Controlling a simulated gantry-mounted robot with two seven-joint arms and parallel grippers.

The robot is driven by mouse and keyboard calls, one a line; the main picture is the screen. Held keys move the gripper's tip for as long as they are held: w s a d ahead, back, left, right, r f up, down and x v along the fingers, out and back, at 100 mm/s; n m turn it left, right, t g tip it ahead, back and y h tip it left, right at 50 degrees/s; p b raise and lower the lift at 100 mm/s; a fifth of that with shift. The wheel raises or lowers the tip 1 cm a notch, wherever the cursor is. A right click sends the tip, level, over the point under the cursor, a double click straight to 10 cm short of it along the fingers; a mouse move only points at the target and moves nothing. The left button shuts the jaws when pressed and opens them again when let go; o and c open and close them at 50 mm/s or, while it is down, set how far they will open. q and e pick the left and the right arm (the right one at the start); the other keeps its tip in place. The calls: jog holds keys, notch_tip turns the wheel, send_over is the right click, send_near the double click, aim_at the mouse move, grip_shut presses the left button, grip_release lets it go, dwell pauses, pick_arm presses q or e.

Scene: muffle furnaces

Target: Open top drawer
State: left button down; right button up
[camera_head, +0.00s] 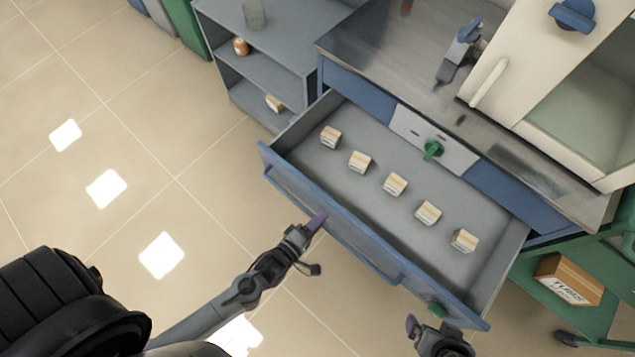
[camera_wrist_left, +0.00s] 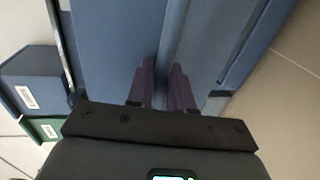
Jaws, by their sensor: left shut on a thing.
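The top drawer (camera_head: 345,180) is pulled well out from the blue cabinet under the metal worktop. Its blue front has a long bar handle (camera_head: 350,244). My left gripper (camera_head: 317,221) is at this handle, left of its middle, shut on it. In the left wrist view the purple fingertips (camera_wrist_left: 163,85) are on either side of the blue handle bar (camera_wrist_left: 172,45). My right gripper (camera_head: 425,327) is near the drawer's lower right corner, apart from the handle; its opening is not clear.
Several small boxes (camera_head: 395,184) lie in a row in the drawer. A green knob (camera_head: 433,149) sits on the panel behind. A grey shelf unit (camera_head: 275,70) stands left, a green cart (camera_head: 590,318) right. A furnace (camera_head: 530,75) stands on the worktop.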

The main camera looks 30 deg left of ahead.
dwell(0.3)
pick_arm(q)
jog(key=c, duration=1.2)
grip_release()
jog(key=p+v, duration=0.3)
jog(key=v, duration=0.8)
jog(key=shift+w+r, duration=0.15)
